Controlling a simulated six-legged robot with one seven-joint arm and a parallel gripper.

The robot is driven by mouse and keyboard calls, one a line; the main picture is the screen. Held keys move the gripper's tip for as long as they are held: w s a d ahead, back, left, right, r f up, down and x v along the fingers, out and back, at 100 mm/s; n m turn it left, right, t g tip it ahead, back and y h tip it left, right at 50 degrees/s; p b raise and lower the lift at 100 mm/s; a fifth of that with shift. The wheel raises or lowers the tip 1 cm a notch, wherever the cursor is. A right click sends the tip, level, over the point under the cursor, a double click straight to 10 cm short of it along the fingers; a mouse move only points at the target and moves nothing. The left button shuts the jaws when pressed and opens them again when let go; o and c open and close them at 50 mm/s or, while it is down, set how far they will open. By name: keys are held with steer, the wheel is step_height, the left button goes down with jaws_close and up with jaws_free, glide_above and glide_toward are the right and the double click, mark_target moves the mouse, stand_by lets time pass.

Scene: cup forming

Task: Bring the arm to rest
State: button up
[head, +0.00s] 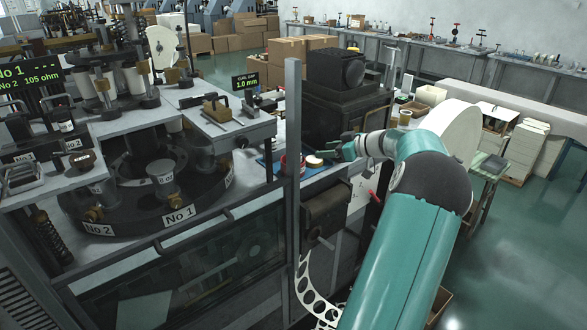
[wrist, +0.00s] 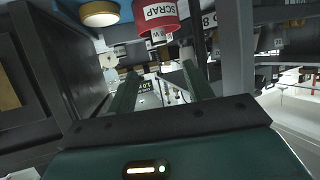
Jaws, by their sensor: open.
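My teal arm reaches from the lower right of the head view to my gripper (head: 345,150), which is beside the dark post of the machine, above a blue mat (head: 268,165). In the wrist view my gripper (wrist: 158,85) shows two dark green fingers set apart, with nothing held between them. A red container marked SCRAP (wrist: 160,12) shows at the top of the wrist view, beyond the fingers. A round yellow-rimmed tin (wrist: 99,14) is to its left.
The machine with plates No 1 and No 2 (head: 178,217) fills the left. A grey upright post (head: 293,120) and a dark box-like unit (head: 335,70) stand close to my gripper. Open green floor (head: 520,250) lies at the right.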

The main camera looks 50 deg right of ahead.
steer(key=shift+v, duration=1.8)
steer(key=shift+s, duration=0.1)
